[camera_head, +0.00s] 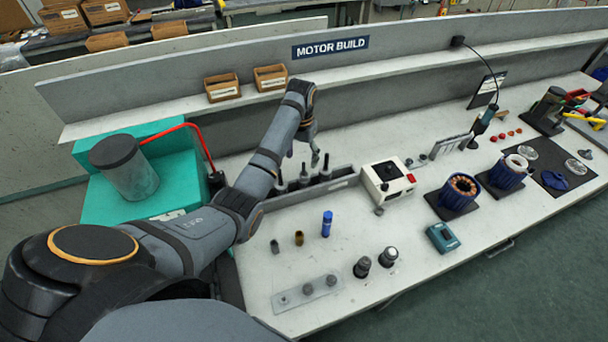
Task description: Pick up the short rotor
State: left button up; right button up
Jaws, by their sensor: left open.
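A long grey tray (345,181) stands on the bench behind the middle. Several dark rotors with upright thin shafts stand in it, one at the left (281,183), one in the middle (304,176) and one at the right (325,170). I cannot tell for sure which is the short rotor. My left gripper (305,157) is open and empty, pointing down above the tray, its fingers close to the shaft tops. My right gripper does not show.
A white box with a red button (388,182) stands right of the tray. A blue can (327,224), a brass cylinder (299,238) and a grey plate (308,292) are in front. A teal bin with a grey canister (130,170) is left. Blue motor housings (460,190) stand right.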

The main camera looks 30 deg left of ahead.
aim_at(304, 175)
pick_arm(q)
notch_tip(304, 175, down, 3)
jog(key=shift+a+f, duration=0.1)
jog(key=shift+a, duration=0.05)
jog(key=shift+w+f+p, duration=0.2)
jog(key=shift+f+p, duration=0.15)
jog(key=shift+f, duration=0.4)
jog(key=shift+s+d+f+p, duration=0.1)
jog(key=shift+d+f+p, duration=0.2)
jog(key=shift+f, duration=0.3)
jog(key=shift+s+d+f+p, duration=0.1)
jog(key=shift+d+f+p, duration=0.1)
jog(key=shift+f+p, duration=0.3)
notch_tip(304, 175, down, 2)
jog(key=shift+f, duration=0.15)
jog(key=shift+w+a+f, duration=0.1)
jog(key=shift+f, duration=0.1)
jog(key=c, duration=0.8)
jog(key=shift+r, duration=0.1)
grip_shut()
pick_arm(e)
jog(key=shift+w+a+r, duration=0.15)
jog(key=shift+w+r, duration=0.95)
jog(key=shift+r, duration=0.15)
